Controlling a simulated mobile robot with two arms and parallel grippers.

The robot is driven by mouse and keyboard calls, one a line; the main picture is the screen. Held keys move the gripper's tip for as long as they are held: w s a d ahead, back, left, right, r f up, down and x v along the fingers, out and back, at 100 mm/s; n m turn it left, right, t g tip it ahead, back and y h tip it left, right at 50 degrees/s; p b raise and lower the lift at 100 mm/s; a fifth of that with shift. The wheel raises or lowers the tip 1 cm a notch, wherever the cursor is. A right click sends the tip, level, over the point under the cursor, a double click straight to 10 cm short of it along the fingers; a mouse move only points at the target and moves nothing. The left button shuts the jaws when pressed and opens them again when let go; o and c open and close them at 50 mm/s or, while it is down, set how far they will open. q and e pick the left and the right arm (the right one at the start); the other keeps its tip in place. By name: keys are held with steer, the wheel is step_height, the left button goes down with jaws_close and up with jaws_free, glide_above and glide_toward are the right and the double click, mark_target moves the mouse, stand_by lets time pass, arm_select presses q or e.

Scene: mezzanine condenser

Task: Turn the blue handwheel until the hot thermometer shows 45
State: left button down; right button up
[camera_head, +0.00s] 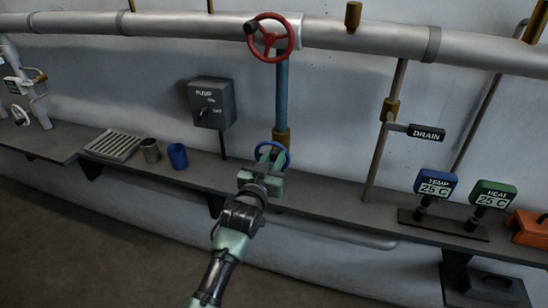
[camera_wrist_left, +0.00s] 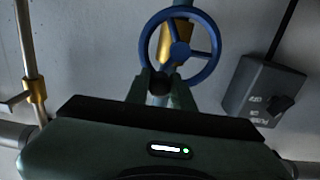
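The blue handwheel (camera_head: 287,152) sits low on the blue pipe by the wall. In the left wrist view the blue handwheel (camera_wrist_left: 203,75) is right ahead, its rim and spokes clear. My left gripper (camera_head: 268,160) is at the wheel; in the left wrist view its fingers (camera_wrist_left: 160,85) look shut around a dark knob at the rim's lower left, partly hidden between them. On the right, a blue display (camera_head: 435,184) marked TEMP reads 25 C. A green display (camera_head: 492,194), marked what looks like HEAT, also reads 25 C. My right gripper is out of view.
A red handwheel (camera_head: 270,38) is above on the same pipe. A grey PUMP switch box (camera_head: 211,103) is to the left. A grey tray (camera_head: 112,145), a brown cup (camera_head: 150,150) and a blue cup (camera_head: 177,156) stand on the shelf. A DRAIN sign (camera_head: 427,133) is to the right.

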arm_select(q)
steer(key=shift+s+d+f+m, duration=0.1)
steer(key=shift+d+f+m, duration=0.15)
steer(key=shift+m, duration=0.45)
steer(key=c, duration=1.2)
jaws_free()
steer(key=shift+r, duration=0.1)
steer(key=shift+s, duration=0.1)
steer(key=b+v, duration=0.1)
steer(key=v, duration=0.6)
steer(key=shift+s+a, duration=0.1)
steer(key=shift+s, duration=0.15)
